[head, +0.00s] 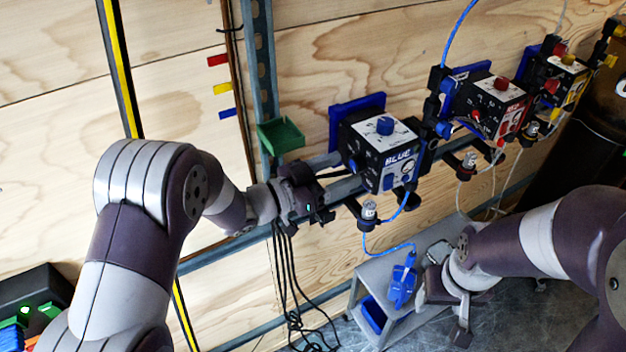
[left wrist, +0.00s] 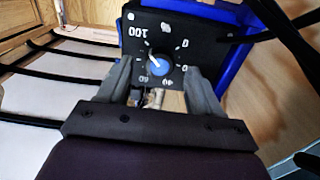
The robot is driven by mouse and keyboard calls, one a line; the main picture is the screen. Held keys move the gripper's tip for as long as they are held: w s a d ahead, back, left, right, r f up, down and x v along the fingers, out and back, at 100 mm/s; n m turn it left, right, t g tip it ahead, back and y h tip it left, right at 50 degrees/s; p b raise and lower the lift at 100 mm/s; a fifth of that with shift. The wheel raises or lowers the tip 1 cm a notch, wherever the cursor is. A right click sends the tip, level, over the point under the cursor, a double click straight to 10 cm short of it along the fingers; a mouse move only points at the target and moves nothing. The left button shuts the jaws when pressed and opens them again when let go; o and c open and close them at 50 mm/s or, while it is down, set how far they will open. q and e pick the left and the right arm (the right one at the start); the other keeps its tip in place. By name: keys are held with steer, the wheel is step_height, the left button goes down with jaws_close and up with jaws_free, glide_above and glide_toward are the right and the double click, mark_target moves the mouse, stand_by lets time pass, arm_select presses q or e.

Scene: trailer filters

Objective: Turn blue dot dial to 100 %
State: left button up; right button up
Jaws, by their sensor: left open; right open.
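The blue unit (head: 390,160) is a black box labelled BLUE on the wall rail, with a blue knob (head: 385,125) on top. A small blue dial (head: 352,165) shows on its left face. In the left wrist view a blue dial (left wrist: 160,66) sits on a black face with an upside-down printed scale including 100. Its white mark points up-left, roughly toward the 100. My left gripper (left wrist: 160,90) is open, its fingers on both sides of this dial; contact is unclear. In the head view it (head: 335,187) is left of the box. My right gripper (head: 441,312) is open, low and away from the units.
Similar red (head: 490,105) and yellow (head: 566,80) units hang farther right on the rail. A green tray (head: 281,136) is fixed above my left gripper. Dark cables (head: 285,275) hang below it. A grey step stool (head: 395,310) with blue items stands below.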

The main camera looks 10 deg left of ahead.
arm_select(q)
steer(key=b+v, duration=0.1)
steer(key=v, duration=0.9)
steer(key=shift+s+a, duration=0.25)
steer(key=shift+a, duration=0.05)
